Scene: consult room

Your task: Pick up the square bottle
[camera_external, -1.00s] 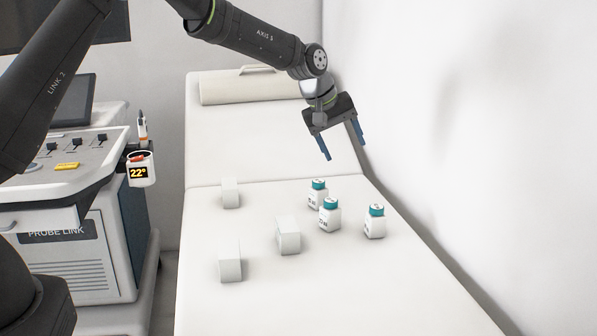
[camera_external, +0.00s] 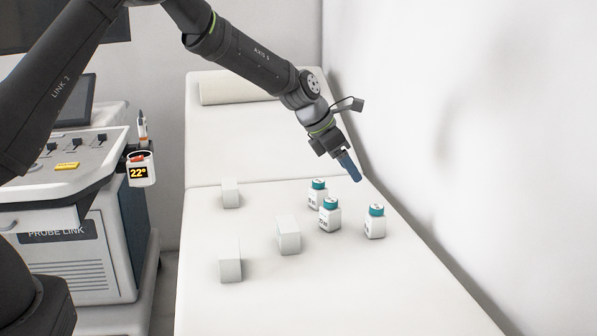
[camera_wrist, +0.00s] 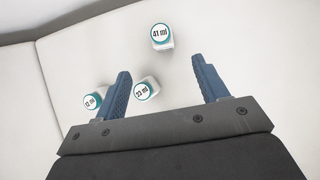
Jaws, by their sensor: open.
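Three white square-bodied bottles with teal caps stand upright on the white couch: a rear one (camera_external: 318,196), a front one (camera_external: 330,217) close to it, and a right one (camera_external: 376,223) standing apart. In the wrist view their cap tops read 41 ml (camera_wrist: 161,36), 23 ml (camera_wrist: 146,89) and 12 ml (camera_wrist: 91,101). My gripper (camera_external: 351,168) is above and behind the bottles, touching none, with its fingers pointing down and right. In the wrist view my gripper (camera_wrist: 161,67) is open and empty. The 41 ml bottle lies beyond the fingertips; the left finger partly overlaps the space between the other two.
Three white blocks stand left of the bottles: one at the back (camera_external: 230,193), one in the middle (camera_external: 288,236) and one in front (camera_external: 230,264). The white wall (camera_external: 480,130) runs close along the couch's right side. The front of the couch (camera_external: 350,300) is clear.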

